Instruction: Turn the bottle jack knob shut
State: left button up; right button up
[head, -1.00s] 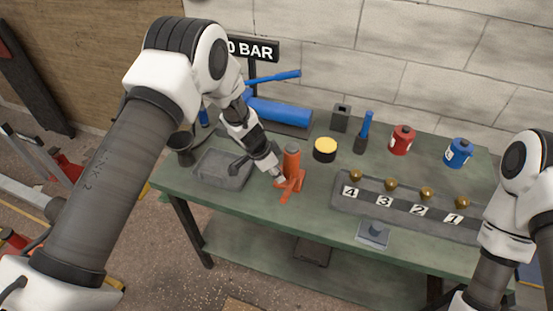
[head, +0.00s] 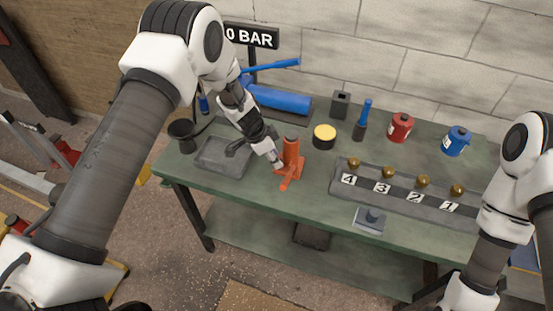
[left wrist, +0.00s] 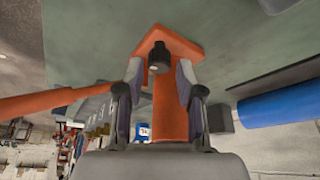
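The orange bottle jack (head: 291,155) stands upright on the green bench, with an orange foot or lever at its base. In the left wrist view, its black knob (left wrist: 159,57) sits near the orange base plate (left wrist: 170,40). My left gripper (head: 277,163) is at the jack's left side, low down. In the left wrist view its two fingertips (left wrist: 159,76) stand on either side of the knob, with a visible gap on each side, so it is open. In the head view the knob is hidden by the gripper. My right arm shows at the right edge; its gripper is out of view.
A grey tray (head: 222,158) lies left of the jack. A yellow-topped tin (head: 324,137) stands to its right, and a numbered rail with brass knobs (head: 400,197) lies further right. Behind are a blue cylinder (head: 280,100) and a "0 BAR" sign (head: 250,37).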

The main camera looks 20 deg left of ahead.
pick_arm(q)
jog(key=v, duration=1)
jog(key=shift+a, duration=0.1)
